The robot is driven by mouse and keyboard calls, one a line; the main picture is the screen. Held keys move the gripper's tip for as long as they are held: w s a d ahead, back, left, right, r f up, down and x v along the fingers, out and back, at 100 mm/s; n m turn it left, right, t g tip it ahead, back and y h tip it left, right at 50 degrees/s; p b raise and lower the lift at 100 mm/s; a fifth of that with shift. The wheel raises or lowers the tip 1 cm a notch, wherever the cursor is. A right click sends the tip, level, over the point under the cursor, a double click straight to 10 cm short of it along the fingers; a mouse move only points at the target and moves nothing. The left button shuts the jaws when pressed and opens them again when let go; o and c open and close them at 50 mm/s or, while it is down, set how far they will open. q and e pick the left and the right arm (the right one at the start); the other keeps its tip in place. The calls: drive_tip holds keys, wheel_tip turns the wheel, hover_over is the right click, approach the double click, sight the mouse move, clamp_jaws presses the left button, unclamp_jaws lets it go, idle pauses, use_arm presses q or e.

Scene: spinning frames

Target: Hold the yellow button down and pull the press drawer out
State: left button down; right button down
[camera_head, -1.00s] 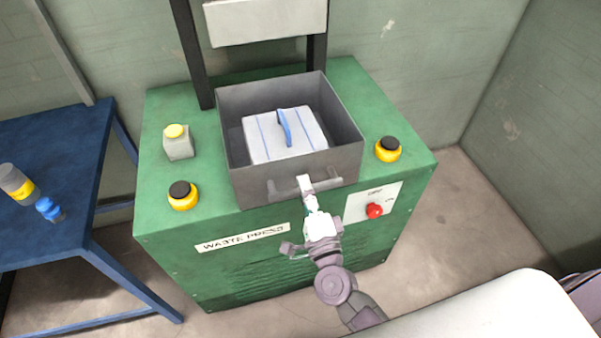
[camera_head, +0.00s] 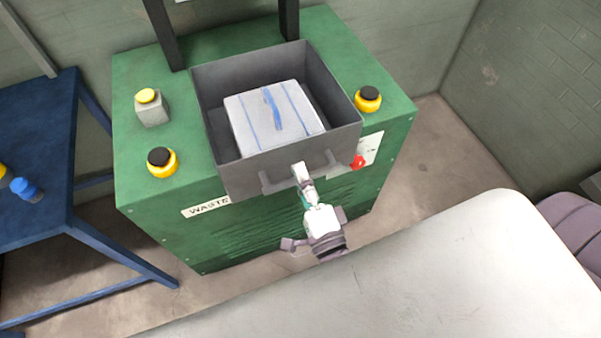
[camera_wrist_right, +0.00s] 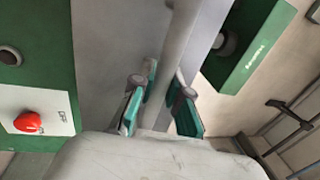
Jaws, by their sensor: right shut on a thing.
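The grey press drawer (camera_head: 280,165) sticks out past the front of the green press (camera_head: 133,120), with a white strapped bale (camera_head: 255,120) inside it. My right gripper (camera_head: 301,172) is shut on the bar handle (camera_head: 283,183) at the drawer's front. In the right wrist view the handle bar (camera_wrist_right: 177,45) runs between the fingers (camera_wrist_right: 163,108). The yellow button (camera_head: 146,96) sits on a small grey box on the press top, left of the drawer. Nothing touches the button. My left gripper is not in view.
Black knobs on yellow bases stand at the left (camera_head: 161,162) and right (camera_head: 368,98) of the press top. A red knob (camera_head: 357,162) is on the front panel. A blue table (camera_head: 50,140) stands at the left.

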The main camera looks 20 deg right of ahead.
drive_tip(key=c, duration=1.1)
unclamp_jaws()
drive_tip(key=shift+c, duration=0.2)
drive_tip(key=s+f, duration=0.2)
drive_tip(key=s, duration=0.9)
drive_tip(key=shift+s+f, duration=0.15)
drive_tip(key=shift+s, duration=0.25)
